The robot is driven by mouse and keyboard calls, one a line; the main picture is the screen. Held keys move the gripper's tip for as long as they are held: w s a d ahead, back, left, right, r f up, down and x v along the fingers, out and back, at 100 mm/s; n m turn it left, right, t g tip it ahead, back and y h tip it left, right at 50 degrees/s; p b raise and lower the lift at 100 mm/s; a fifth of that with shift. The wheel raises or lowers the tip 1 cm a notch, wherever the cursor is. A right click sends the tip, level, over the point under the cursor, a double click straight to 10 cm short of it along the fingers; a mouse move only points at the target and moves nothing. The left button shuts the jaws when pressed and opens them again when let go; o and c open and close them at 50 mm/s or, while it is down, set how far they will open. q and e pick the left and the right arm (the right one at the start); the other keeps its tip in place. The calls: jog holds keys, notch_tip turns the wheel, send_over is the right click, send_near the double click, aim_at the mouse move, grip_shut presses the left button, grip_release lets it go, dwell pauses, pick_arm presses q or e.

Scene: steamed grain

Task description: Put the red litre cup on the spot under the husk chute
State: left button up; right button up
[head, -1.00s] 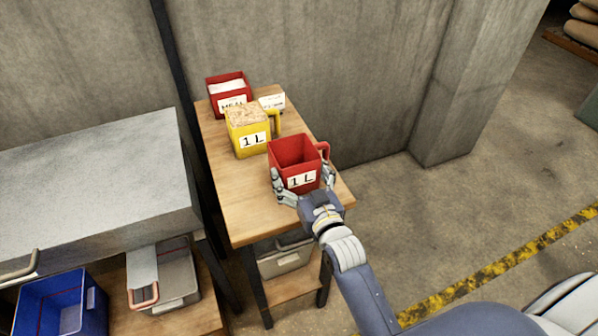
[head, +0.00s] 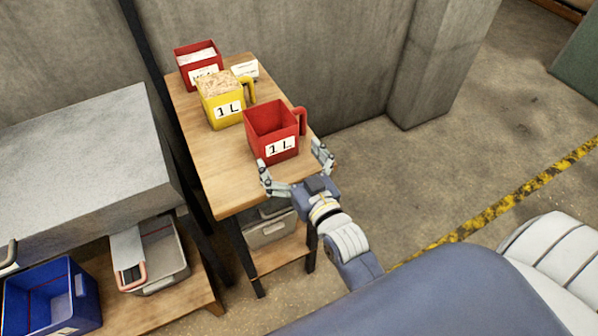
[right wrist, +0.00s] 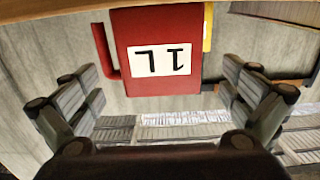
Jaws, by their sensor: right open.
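The red litre cup (head: 273,132), marked "1 L", stands upright and empty on the front part of a small wooden table (head: 228,185). Its handle is on the right side. My right gripper (head: 296,163) is open just in front of the cup, its two fingers spread and apart from it. In the right wrist view the cup (right wrist: 160,80) appears upside down beyond the open fingers, with nothing between them. My left gripper is not in view. No husk chute or spot under it can be made out.
A yellow "1 L" cup (head: 226,112) full of grain stands behind the red cup. A grey bench (head: 80,165) with bins below is at left. Open floor lies right.

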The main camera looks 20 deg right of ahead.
jog(key=shift+s+d+b, duration=0.1)
jog(key=shift+s+b, duration=0.2)
jog(key=shift+s, duration=2.5)
jog(key=s+a+f+g, duration=0.1)
jog(key=s+f+g, duration=0.2)
jog(key=f, duration=0.9)
jog(key=s+a+f+n+g+y, duration=0.1)
jog(key=s+f+g, duration=0.1)
jog(key=f, duration=0.9)
jog(key=s+a+f+g, duration=0.1)
jog(key=s+f+g, duration=0.2)
jog(key=f, duration=0.9)
jog(key=s+d+f+g, duration=0.3)
jog(key=s+f, duration=0.7)
jog(key=s, duration=0.4)
jog(key=s+d+f+n+g+h, duration=0.1)
jog(key=s+d+f+g, duration=0.3)
jog(key=s+f, duration=0.7)
jog(key=s+g, duration=0.2)
jog(key=s, duration=0.1)
jog(key=shift+s+h, duration=0.15)
jog(key=shift+h, duration=0.15)
jog(key=shift+f, duration=0.1)
